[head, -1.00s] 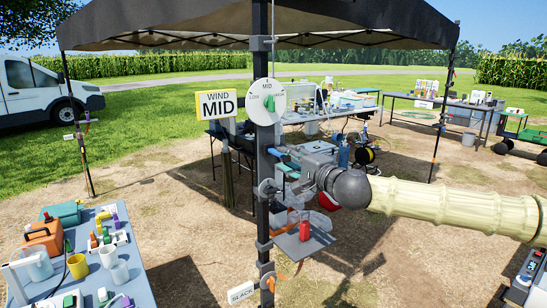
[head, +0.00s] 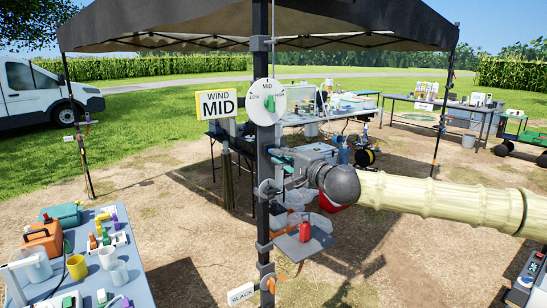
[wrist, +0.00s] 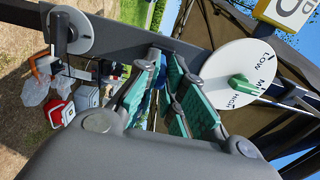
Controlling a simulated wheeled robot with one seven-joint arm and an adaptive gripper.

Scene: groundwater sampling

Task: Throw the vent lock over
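On the dark tent pole (head: 262,215), a white dial (head: 267,102) marked LOW, MID and HIGH has a green knob; it also shows in the wrist view (wrist: 228,75). Below it is a pale round plate with a grey lever (head: 268,189), seen at upper left in the wrist view (wrist: 70,32). No label reads "vent lock", so I cannot tell for certain which fitting it is. My gripper (head: 280,158) is beside the pole, between dial and lever plate. Its teal-padded fingers (wrist: 165,97) are apart, with nothing clearly held. Contact with the pole cannot be told.
A yellow-edged WIND MID sign (head: 216,104) is left of the dial. A SLACK tag (head: 241,293) hangs low on the pole. A table (head: 140,275) with bottles and cups is at lower left. More tables stand behind under the canopy (head: 180,25).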

